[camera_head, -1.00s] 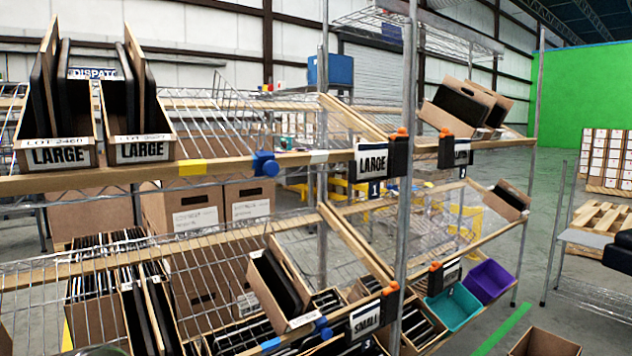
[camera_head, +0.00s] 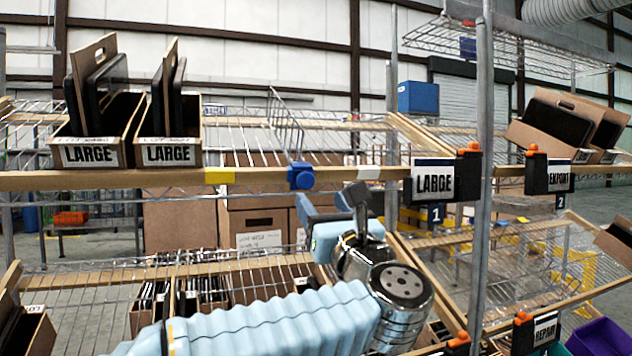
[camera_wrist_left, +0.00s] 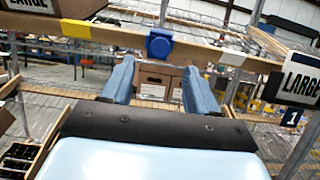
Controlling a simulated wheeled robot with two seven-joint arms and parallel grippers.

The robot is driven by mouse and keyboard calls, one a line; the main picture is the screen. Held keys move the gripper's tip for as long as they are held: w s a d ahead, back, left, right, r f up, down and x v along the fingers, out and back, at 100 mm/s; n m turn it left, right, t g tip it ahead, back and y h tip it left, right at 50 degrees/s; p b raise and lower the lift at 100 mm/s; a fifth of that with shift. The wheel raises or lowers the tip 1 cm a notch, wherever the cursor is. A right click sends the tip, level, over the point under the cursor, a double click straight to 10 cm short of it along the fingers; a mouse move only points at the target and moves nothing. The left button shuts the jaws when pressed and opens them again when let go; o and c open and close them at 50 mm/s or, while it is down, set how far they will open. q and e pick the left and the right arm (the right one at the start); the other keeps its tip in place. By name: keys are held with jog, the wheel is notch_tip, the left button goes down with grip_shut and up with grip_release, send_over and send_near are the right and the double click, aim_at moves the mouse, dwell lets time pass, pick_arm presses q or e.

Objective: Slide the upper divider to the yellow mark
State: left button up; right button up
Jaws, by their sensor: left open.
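The upper divider is a wire frame (camera_head: 286,125) on the upper shelf, with a blue clip (camera_head: 301,176) on the wooden front rail. The yellow mark (camera_head: 219,176) is on that rail, left of the clip and apart from it. My left gripper (camera_head: 325,208) is open and empty just below the rail, close under the clip. In the left wrist view, the clip (camera_wrist_left: 159,43) appears beyond the two blue fingertips (camera_wrist_left: 158,72), roughly centred between them, and the yellow mark (camera_wrist_left: 76,28) is to its left. My right gripper is not in view.
Two LARGE cartons (camera_head: 128,150) with upright dark items stand left of the yellow mark. A white mark (camera_head: 369,172) and a LARGE sign (camera_head: 433,181) are on the rail to the right. A metal post (camera_head: 484,130) stands farther right. The rail between clip and yellow mark is clear.

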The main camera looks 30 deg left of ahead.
aim_at(307, 181)
pick_arm(q)
jog(key=p+x, duration=0.1)
jog(key=x, duration=0.6)
jog(key=shift+w+a+r+p, duration=0.1)
jog(key=shift+w+a+p, duration=0.1)
jog(key=shift+p, duration=0.1)
grip_shut()
